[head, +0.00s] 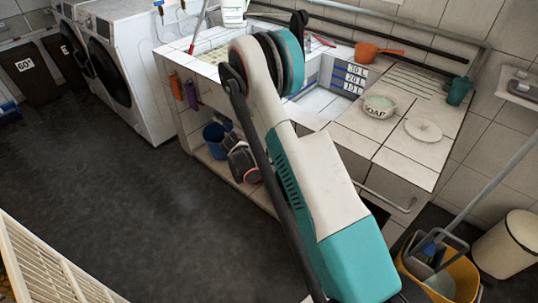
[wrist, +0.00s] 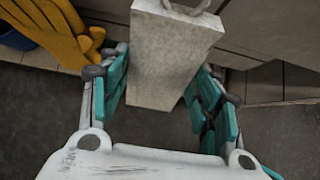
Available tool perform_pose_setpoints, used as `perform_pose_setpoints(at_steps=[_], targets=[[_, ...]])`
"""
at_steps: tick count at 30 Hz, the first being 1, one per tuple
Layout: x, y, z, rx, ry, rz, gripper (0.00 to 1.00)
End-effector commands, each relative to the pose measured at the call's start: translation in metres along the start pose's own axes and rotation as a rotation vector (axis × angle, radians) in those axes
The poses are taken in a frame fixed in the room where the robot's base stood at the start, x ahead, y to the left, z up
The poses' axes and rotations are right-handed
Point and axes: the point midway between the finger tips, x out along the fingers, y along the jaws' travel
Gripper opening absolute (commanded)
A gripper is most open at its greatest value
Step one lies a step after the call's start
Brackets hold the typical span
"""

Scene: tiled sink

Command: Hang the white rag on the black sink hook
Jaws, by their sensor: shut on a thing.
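The white rag (wrist: 172,40) shows in the wrist view as a pale, flat-sided folded piece with a loop at its top edge. It sits between the teal fingers of my gripper (wrist: 163,62), which is shut on it. The loop end points away from my palm, toward the upper edge of the picture. In the head view my own arm covers the middle of the sink counter (head: 405,165), and neither my gripper nor the rag can be made out. I cannot pick out the black sink hook in either view.
A yellow glove (wrist: 50,30) hangs left of the rag, near a blue container (wrist: 12,38). In the head view, orange and purple items hang on the sink's left side. Washing machines (head: 120,65) stand at left, a yellow mop bucket (head: 455,285) at right.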

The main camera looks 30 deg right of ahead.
Motion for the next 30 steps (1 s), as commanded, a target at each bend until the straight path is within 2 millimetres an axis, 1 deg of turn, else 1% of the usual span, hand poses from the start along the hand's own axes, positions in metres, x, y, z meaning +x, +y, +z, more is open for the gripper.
perform_pose_setpoints(at_steps=[9,10,11,12,13,25,28,30], targets=[[0.001,0.0,-0.001,0.002,0.003,-0.001,0.34],[0.001,0.0,-0.001,0.002,0.003,-0.001,0.6],[0.001,0.0,-0.001,0.002,0.003,-0.001,0.67],[0.001,0.0,-0.001,0.002,0.003,-0.001,0.76],[0.001,0.0,-0.001,0.001,0.003,-0.001,0.81],[-0.001,0.0,-0.001,0.0,0.001,0.0,0.81],[-0.009,0.0,0.0,0.0,0.001,0.001,0.81],[-0.019,0.0,0.0,0.0,0.001,0.001,0.81]])
